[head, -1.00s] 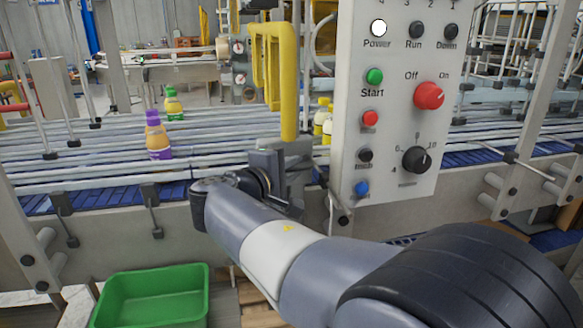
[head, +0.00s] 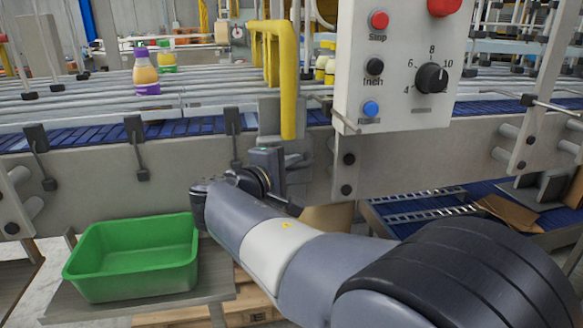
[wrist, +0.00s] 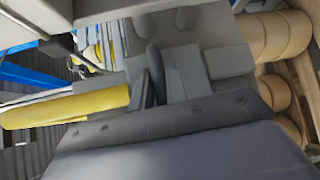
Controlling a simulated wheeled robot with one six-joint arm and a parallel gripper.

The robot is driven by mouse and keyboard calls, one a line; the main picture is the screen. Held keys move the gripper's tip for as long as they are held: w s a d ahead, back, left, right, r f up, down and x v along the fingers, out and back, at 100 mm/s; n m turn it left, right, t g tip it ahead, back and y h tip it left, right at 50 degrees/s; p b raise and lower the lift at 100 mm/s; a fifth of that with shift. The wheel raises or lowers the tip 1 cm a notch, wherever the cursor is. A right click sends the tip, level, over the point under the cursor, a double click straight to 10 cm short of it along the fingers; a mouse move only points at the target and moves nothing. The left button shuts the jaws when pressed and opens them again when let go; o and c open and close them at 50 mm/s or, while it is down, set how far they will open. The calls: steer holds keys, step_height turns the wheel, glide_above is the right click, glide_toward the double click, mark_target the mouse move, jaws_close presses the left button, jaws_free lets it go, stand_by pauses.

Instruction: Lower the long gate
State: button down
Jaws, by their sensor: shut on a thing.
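The long gate is a yellow tube frame (head: 288,85) that stands across the conveyor beside the control panel. Its near post ends next to a grey block (head: 282,118) at the conveyor's front side. My gripper (head: 288,162) is below that block, in front of the conveyor's side plate. It is shut on a grey part at the foot of the gate; the grip is mostly hidden by my wrist. In the wrist view the yellow tube (wrist: 65,105) lies at left and the grey block (wrist: 190,65) is just ahead of the dark fingers (wrist: 152,88).
The control panel (head: 400,60) hangs close to the right of the gate. A green bin (head: 130,260) stands at lower left. Bottles (head: 147,75) stand on the conveyor behind. A lower blue conveyor (head: 400,215) with cardboard is at right.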

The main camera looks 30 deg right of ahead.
steer(key=shift+f, duration=0.4)
steer(key=c, duration=1.9)
jaws_free()
steer(key=o, duration=0.5)
steer(key=shift+r, duration=0.1)
steer(key=v, duration=1)
steer(key=shift+s+a, duration=0.3)
steer(key=shift+a, duration=0.05)
steer(key=x, duration=1)
steer(key=shift+w+d+r, duration=0.1)
steer(key=shift+w+d, duration=0.15)
steer(key=shift+d, duration=0.1)
steer(key=shift+r+p, duration=0.3)
steer(key=shift+p, duration=0.05)
